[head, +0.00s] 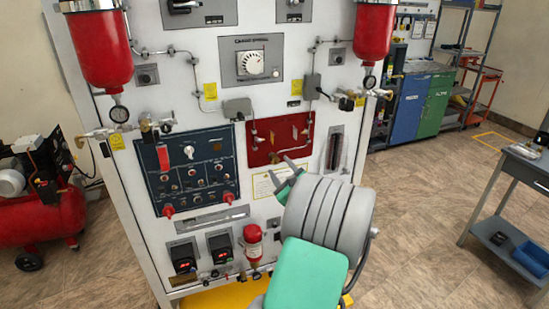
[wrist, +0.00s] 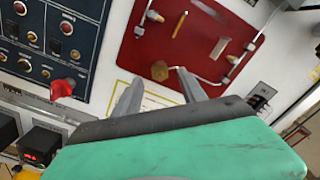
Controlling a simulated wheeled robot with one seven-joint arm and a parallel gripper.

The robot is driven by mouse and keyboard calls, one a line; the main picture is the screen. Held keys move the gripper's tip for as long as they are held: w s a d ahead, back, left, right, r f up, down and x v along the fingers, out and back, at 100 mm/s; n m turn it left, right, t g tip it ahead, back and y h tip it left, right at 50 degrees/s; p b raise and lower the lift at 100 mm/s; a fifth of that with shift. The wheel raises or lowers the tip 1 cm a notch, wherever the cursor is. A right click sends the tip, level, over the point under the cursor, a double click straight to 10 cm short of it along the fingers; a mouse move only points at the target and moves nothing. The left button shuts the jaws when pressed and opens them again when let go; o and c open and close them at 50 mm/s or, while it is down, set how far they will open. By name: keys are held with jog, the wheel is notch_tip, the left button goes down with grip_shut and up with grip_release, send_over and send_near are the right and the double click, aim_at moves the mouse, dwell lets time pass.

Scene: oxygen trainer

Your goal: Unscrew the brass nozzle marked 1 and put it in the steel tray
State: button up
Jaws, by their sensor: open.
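My gripper (head: 281,168) is in front of the white trainer panel, just below the red plate (head: 262,146). In the wrist view my gripper (wrist: 158,78) has its two fingers apart with nothing between them. A brass hex nozzle (wrist: 160,70) sits on the lower part of the red plate (wrist: 205,45), just beyond and between the fingertips. Another brass fitting (wrist: 155,16) is higher on the plate. I cannot read any number on them, so I cannot tell which is marked 1. I cannot make out the steel tray in either view.
A grey cart (head: 530,163) with a blue bin (head: 531,258) on its lower shelf stands at the right. A red compressor (head: 40,215) is at the left. A blue control panel (head: 190,170) with red knobs is left of my gripper. The floor between trainer and cart is clear.

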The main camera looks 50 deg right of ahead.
aim_at(277, 163)
jog(key=shift+r+p, duration=0.15)
jog(key=shift+p, duration=0.25)
jog(key=shift+m+p, duration=0.4)
jog(key=shift+m, duration=0.1)
jog(key=shift+p+x, duration=0.7)
jog(key=shift+x, duration=1.25)
jog(key=shift+c, duration=0.3)
